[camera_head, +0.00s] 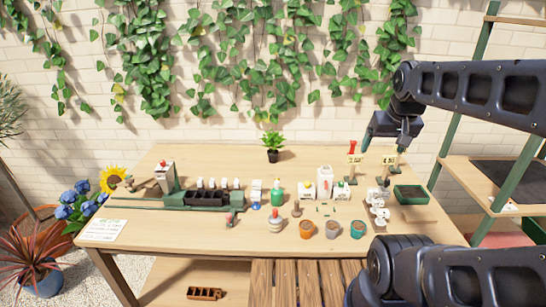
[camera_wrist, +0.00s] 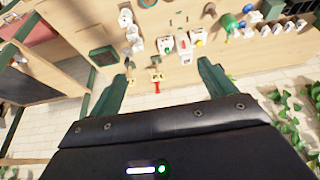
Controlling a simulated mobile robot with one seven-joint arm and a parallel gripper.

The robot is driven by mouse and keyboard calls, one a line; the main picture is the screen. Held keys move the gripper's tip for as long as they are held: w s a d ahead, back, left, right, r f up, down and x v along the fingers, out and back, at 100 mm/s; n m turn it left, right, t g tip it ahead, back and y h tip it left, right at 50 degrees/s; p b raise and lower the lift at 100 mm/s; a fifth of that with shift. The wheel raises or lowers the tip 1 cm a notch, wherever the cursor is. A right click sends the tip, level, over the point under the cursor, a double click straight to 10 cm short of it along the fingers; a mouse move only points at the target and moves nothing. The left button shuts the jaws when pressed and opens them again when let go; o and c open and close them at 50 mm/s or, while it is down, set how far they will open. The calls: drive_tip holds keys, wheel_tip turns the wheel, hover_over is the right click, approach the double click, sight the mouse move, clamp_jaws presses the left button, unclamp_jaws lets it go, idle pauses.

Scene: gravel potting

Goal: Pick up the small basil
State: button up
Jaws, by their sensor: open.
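The small basil (camera_head: 272,140) is a leafy green plant in a dark pot. It stands upright near the back edge of the wooden bench, around the middle in the head view. My gripper (camera_head: 385,146) is above the back right of the bench, well to the right of the basil and apart from it. In the wrist view my gripper (camera_wrist: 167,62) shows two green fingers spread wide with nothing held between them. I cannot tell for sure which item in the wrist view is the basil.
A green tray (camera_head: 411,194) is at the right. The bench immediately around the basil is clear.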

drive_tip(key=w+a+r+m, duration=0.1)
drive_tip(key=w+r, duration=0.1)
drive_tip(key=w, duration=0.6)
drive_tip(key=w+a+r+m, duration=0.1)
drive_tip(key=w+a, duration=0.1)
drive_tip(key=w, duration=0.5)
drive_tip(key=m+g+h, duration=0.1)
drive_tip(key=m+h, duration=0.1)
drive_tip(key=m, duration=0.3)
hover_over(272, 149)
drive_tip(key=s+a, duration=0.2)
wheel_tip(272, 149, down, 30)
drive_tip(key=shift+h, duration=0.3)
drive_tip(key=x, duration=0.5)
drive_tip(key=shift+s+a+f, duration=0.1)
drive_tip(key=shift+a+f, duration=0.05)
drive_tip(key=shift+f, duration=0.05)
drive_tip(key=shift+d+x, duration=0.15)
drive_tip(key=shift+x, duration=1.1)
drive_tip(key=shift+d+x, duration=0.1)
drive_tip(key=shift+x, duration=1.1)
drive_tip(key=shift+r, duration=0.1)
drive_tip(key=c, duration=1.2)
drive_tip(key=shift+o, duration=0.2)
